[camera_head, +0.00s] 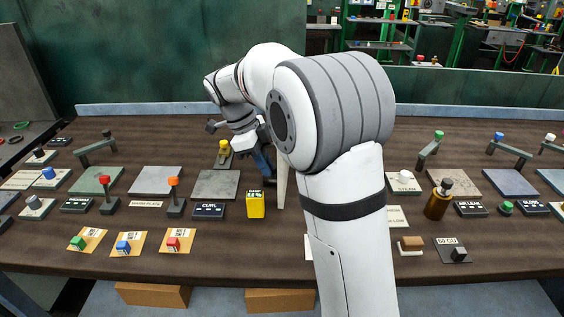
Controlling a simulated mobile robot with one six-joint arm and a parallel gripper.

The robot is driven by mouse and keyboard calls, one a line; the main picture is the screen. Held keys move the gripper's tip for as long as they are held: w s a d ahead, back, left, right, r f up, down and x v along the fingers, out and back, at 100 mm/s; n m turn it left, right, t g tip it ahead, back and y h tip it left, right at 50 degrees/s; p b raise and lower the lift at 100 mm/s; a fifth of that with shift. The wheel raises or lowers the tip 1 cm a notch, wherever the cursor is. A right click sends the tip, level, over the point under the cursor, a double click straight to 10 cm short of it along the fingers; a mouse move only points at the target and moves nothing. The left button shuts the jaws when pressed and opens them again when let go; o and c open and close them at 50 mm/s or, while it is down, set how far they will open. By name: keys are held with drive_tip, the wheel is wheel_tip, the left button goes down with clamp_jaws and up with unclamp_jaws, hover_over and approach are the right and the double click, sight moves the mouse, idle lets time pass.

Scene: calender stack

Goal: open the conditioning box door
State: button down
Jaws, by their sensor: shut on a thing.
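My gripper (262,160) is over the middle of the bench, low beside a narrow white upright panel (282,180). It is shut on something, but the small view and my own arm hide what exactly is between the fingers. The white panel is seen nearly edge-on and may be part of the conditioning box or its door; I cannot tell which. The rest of the box is not clearly visible behind my arm, so I cannot tell how far the door stands open.
A yellow block (256,204) stands just in front of the gripper, and a yellow-topped lever (223,152) is to its left. A brown bottle (438,199) stands right of my arm. Plates, levers and labels crowd the bench (330,118). Three tagged cards lie at front left.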

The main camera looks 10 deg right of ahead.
drive_tip(key=shift+a+f, duration=0.1)
drive_tip(key=shift+a, duration=0.2)
drive_tip(key=c, duration=1.5)
unclamp_jaws()
drive_tip(key=shift+s, duration=0.1)
drive_tip(key=shift+r, duration=0.2)
drive_tip(key=v, duration=0.7)
drive_tip(key=shift+r+p, duration=0.25)
drive_tip(key=shift+p, duration=0.2)
drive_tip(key=shift+a, duration=0.1)
